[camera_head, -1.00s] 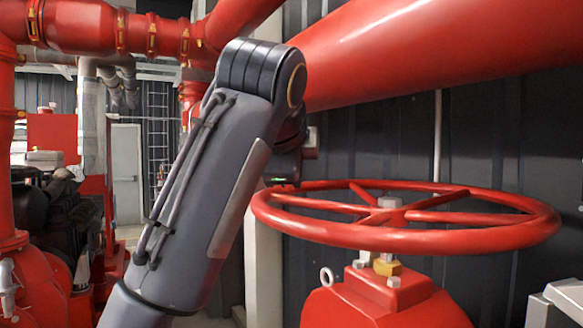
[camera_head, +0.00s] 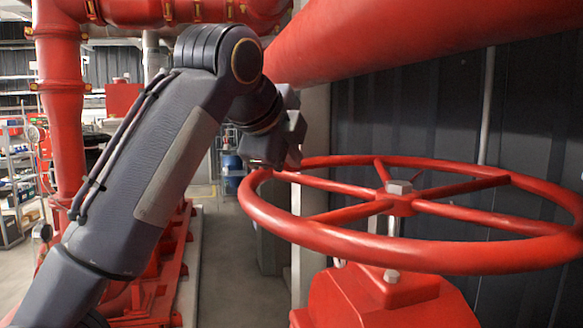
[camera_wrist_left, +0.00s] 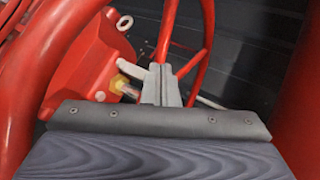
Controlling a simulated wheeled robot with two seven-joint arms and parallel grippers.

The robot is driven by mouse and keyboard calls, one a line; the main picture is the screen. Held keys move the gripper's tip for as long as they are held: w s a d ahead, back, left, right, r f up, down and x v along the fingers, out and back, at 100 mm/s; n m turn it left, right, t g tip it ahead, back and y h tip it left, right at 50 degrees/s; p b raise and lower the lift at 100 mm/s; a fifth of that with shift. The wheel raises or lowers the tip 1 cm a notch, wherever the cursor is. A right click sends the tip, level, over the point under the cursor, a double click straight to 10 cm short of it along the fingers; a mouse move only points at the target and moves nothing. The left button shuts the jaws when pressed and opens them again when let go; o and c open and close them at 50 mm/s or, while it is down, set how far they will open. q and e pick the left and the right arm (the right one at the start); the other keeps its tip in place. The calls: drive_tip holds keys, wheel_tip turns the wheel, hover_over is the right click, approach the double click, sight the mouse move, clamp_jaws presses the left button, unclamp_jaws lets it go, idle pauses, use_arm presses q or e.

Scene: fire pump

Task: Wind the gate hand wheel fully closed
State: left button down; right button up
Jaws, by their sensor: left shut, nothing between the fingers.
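The red gate hand wheel (camera_head: 385,252) lies nearly level above its red valve body (camera_head: 385,300), with spokes meeting at a grey hub nut (camera_head: 398,187). My left arm comes in from the left, and its gripper (camera_head: 290,158) is at the left far part of the rim. Its fingertips are hard to make out there. In the left wrist view the two grey fingers (camera_wrist_left: 160,85) are together with nothing between them. Red spokes or rim (camera_wrist_left: 195,65) show just beyond them, with the valve body (camera_wrist_left: 85,68) to the left. I cannot tell whether they touch the wheel. My right gripper is out of view.
A thick red pipe (camera_head: 420,40) runs above the wheel. A dark ribbed wall (camera_head: 420,125) stands behind it. Red pipework (camera_head: 60,90) and a shelf (camera_head: 15,190) are at the left. Grey floor (camera_head: 240,270) is open between the arm and the valve.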

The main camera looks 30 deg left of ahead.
sight(314, 186)
use_arm(q)
drive_tip(key=b+x, duration=0.1)
drive_tip(key=x, duration=0.8)
drive_tip(key=shift+w+a+f, duration=0.1)
drive_tip(key=shift+w+f, duration=0.15)
